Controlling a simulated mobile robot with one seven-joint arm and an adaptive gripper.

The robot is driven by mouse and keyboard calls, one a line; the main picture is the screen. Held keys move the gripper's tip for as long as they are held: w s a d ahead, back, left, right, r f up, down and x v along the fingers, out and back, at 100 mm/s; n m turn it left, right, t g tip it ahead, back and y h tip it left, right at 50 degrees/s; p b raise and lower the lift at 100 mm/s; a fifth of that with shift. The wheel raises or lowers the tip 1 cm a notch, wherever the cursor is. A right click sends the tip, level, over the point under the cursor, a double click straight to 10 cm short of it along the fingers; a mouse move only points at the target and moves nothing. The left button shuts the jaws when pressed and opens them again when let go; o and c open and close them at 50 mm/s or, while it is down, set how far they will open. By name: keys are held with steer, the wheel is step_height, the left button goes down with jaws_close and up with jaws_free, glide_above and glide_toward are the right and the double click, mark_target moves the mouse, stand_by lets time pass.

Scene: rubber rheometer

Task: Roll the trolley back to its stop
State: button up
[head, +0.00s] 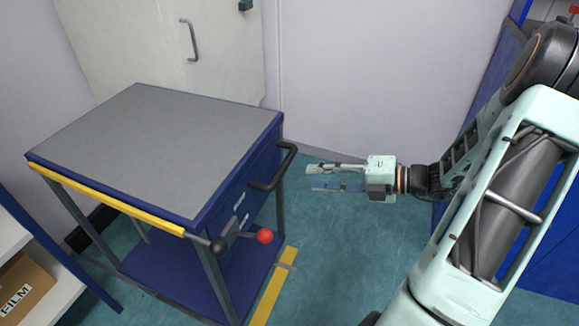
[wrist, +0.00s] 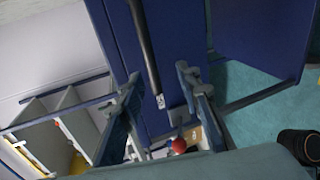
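The trolley (head: 150,140) has a grey top, a blue frame and a yellow strip along its front edge. A black bar handle (head: 288,165) is on its right side. My gripper (head: 311,178) is open and empty, a short way right of the handle, fingers pointing at it and apart from it. In the wrist view the handle (wrist: 147,50) shows as a dark bar lying ahead between the open fingers (wrist: 158,77). A red knob (head: 265,236) and a black knob (head: 218,245) sit at the trolley's near right corner. I cannot make out the stop for certain.
A yellow floor marking (head: 270,290) lies right of the trolley's base. A dark strip (head: 90,228) is on the floor behind its left side. White shelves (head: 15,235) with a box marked FILM stand at left. A pale cabinet door (head: 175,45) is behind. Floor under my gripper is clear.

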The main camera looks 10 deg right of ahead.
mark_target(287, 167)
steer(key=shift+m+t, duration=0.5)
steer(key=shift+t, duration=0.1)
steer(key=shift+w+d+r+b+x, duration=0.15)
steer(key=shift+b+x, duration=0.5)
steer(key=shift+x, duration=1.1)
steer(key=shift+w+r+b+x, duration=0.25)
steer(key=shift+b+x, duration=0.35)
steer(key=shift+x, duration=1.15)
steer(key=shift+w+d+r+b+x, duration=0.15)
steer(key=shift+b+x, duration=0.5)
steer(key=shift+x, duration=1.1)
steer(key=shift+a, duration=0.1)
steer(key=shift+c, duration=0.7)
jaws_close()
